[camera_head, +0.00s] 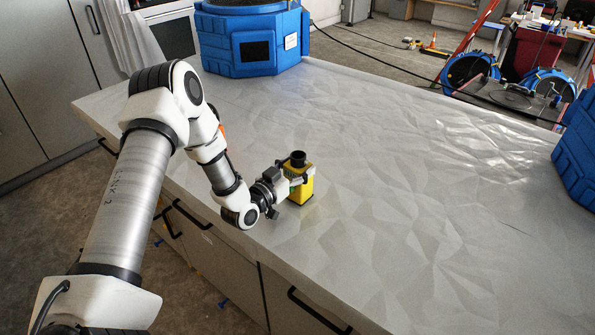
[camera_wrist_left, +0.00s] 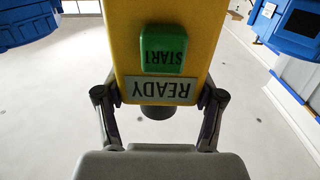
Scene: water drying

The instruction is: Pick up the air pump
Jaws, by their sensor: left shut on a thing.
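The air pump (camera_head: 301,190) is a small yellow box with a black round top, upright at the left part of the counter. In the left wrist view the air pump (camera_wrist_left: 200,28) shows a green START button (camera_wrist_left: 162,50) and a READY label, both upside down in the picture. My left gripper (camera_head: 293,182) reaches it from the left. In the left wrist view my left gripper (camera_wrist_left: 160,95) has its two fingers on either side of the pump, shut on it. Whether the pump's base touches the counter is hard to tell. My right gripper is not in view.
The grey counter (camera_head: 420,200) is mostly clear. A blue container (camera_head: 230,50) stands at its back left and another blue container (camera_head: 580,150) at its right edge. Drawers with black handles line the counter's front. A red ladder and blue round items are on the floor behind.

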